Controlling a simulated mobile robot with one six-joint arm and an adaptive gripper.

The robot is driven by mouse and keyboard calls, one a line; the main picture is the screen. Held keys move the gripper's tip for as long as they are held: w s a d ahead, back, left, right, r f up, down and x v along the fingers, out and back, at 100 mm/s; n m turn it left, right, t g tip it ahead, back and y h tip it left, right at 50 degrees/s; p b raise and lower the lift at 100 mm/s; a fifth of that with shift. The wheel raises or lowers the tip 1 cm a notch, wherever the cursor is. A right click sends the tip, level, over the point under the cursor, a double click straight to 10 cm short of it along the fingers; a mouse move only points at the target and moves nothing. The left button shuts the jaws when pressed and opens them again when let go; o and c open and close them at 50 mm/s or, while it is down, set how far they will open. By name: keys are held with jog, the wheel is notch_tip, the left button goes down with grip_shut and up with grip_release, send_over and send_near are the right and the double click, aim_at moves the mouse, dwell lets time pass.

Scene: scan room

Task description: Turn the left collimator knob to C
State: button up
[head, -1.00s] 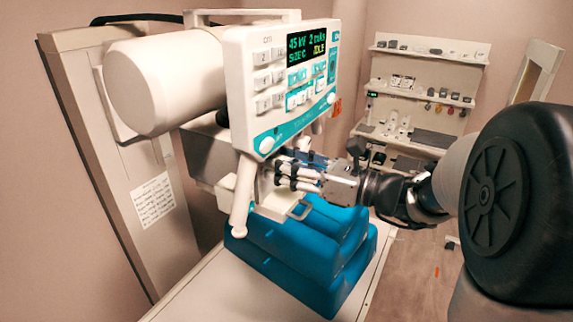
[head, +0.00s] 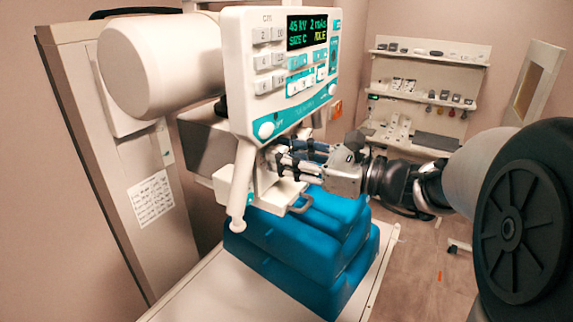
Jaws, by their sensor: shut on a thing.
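My gripper (head: 283,165) reaches in from the right, below the control panel (head: 291,72) of the X-ray head. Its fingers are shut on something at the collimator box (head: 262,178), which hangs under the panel. The thing gripped is at the place of a collimator knob, but the knob itself and its letter marks are hidden by the fingers and too small to read. The panel display (head: 307,30) shows 45 kV, 2 mAs, "SIZE C" and a yellow word that looks like "IDLE".
Blue stacked cushions (head: 300,240) lie on the white table (head: 205,285) just below my gripper. A white handle bar (head: 241,190) hangs left of the fingers. Shelves (head: 420,95) stand at the back right. A tall column (head: 125,170) stands at the left.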

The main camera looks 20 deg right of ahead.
jog(key=o, duration=1.1)
jog(key=shift+c, duration=0.2)
jog(key=v, duration=1.2)
jog(key=shift+d, duration=0.1)
